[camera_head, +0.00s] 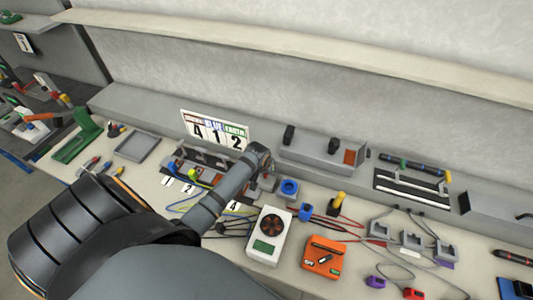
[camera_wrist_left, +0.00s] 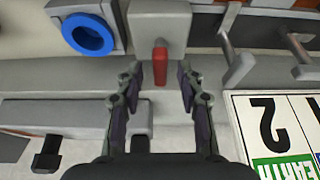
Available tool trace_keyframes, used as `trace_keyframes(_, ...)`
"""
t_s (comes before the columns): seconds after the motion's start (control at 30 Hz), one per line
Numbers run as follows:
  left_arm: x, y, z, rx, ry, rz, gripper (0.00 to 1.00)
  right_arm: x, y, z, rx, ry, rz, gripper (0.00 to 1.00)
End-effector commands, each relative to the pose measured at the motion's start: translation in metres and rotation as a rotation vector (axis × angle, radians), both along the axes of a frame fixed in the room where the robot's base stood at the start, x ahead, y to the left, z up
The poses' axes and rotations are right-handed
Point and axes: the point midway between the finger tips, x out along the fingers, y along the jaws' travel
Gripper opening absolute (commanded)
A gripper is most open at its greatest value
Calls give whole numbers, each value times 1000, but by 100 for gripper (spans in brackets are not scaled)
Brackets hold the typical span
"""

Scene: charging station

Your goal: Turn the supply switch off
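In the left wrist view a red lever (camera_wrist_left: 160,63) sticks out of a light grey switch box (camera_wrist_left: 172,22). My left gripper (camera_wrist_left: 160,92) is open, with one finger on each side of the lever's near end. A gap shows on both sides, and I see no contact. In the head view my left arm reaches over the bench, and the gripper (camera_head: 264,176) is beside the blue ring part. There the arm and gripper mostly hide the switch box and lever. My right gripper is not in view.
A blue round part (camera_wrist_left: 88,33) sits beside the switch box. Metal hooks (camera_wrist_left: 240,62) and a number sign (camera_wrist_left: 280,128) are on the other side. In the head view, a white meter (camera_head: 270,236), an orange box (camera_head: 324,258) and cables crowd the bench front.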

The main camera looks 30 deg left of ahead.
Motion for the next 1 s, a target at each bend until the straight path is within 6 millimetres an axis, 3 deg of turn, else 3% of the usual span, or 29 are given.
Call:
trace_keyframes(0.23,-5,-1,15,2,-2,-1,38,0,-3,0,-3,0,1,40)
trace_keyframes(0.63,-38,-9,97,2,-2,-1,38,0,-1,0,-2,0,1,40)
trace_keyframes(0.8,-44,-11,110,0,0,0,38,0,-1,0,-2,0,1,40)
trace_keyframes(1.0,-45,-12,111,0,1,0,38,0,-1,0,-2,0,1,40)
